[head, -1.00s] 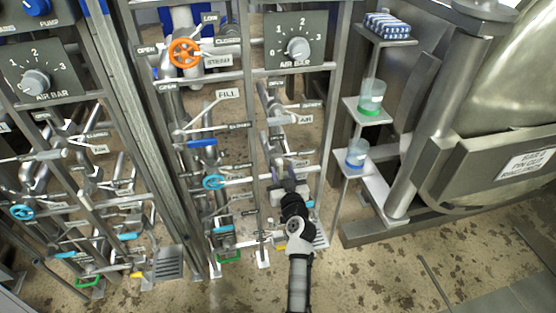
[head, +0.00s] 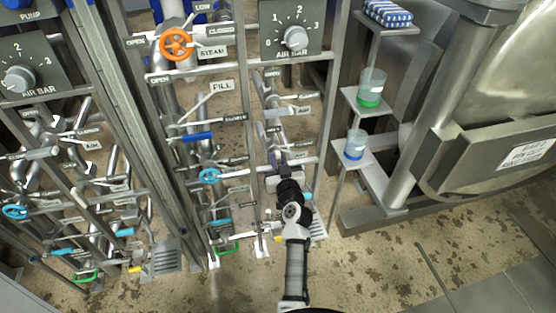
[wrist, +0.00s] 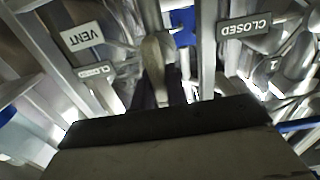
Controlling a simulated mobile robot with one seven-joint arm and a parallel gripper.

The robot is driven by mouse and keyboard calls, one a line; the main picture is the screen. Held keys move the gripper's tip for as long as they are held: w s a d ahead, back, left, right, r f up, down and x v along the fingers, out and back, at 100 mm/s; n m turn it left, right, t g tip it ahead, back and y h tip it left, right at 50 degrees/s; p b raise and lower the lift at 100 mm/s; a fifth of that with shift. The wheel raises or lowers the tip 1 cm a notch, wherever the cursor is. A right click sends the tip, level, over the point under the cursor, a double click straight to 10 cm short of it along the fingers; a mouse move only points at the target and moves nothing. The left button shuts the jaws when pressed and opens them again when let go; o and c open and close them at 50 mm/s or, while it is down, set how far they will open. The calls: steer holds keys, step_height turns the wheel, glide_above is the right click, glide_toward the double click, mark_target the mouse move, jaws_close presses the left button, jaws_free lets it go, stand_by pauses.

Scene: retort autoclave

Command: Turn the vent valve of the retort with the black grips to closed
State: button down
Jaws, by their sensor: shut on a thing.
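My gripper (head: 281,166) is in the lower part of the right-hand valve rack in the head view. In the wrist view my gripper's dark fingers (wrist: 160,93) are shut around a pale lever (wrist: 157,52) that points away from me. A VENT sign (wrist: 82,36) stands just left of this lever, with a small CLOSED sign (wrist: 97,70) below it. A larger CLOSED sign (wrist: 243,27) is to the right. In the head view my gripper hides most of the lever and its valve. I cannot make out black grips on the retort (head: 490,120).
Above are the AIR BAR dial (head: 292,32) and an orange STEAM handwheel (head: 176,44). A blue handwheel (head: 209,175) is left of my gripper. Shelves with a green-based cup (head: 371,88) and a blue-based cup (head: 355,144) stand close on the right. Floor in front is clear.

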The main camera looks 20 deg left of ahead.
steer(key=shift+m, duration=0.3)
steer(key=m, duration=0.1)
steer(key=m+b, duration=0.1)
steer(key=m, duration=0.1)
steer(key=shift+w+d+m, duration=0.15)
steer(key=shift+m, duration=0.15)
steer(key=m, duration=0.4)
steer(key=shift+d+m, duration=0.1)
steer(key=shift+m, duration=0.2)
steer(key=m, duration=0.4)
steer(key=shift+w+f+m, duration=0.1)
steer(key=shift+m, duration=0.2)
steer(key=shift+d+f+m+p, duration=0.15)
steer(key=shift+m+p, duration=0.55)
steer(key=shift+m, duration=1.5)
steer(key=c, duration=1.4)
jaws_free()
steer(key=shift+f, duration=0.1)
steer(key=shift+f, duration=0.1)
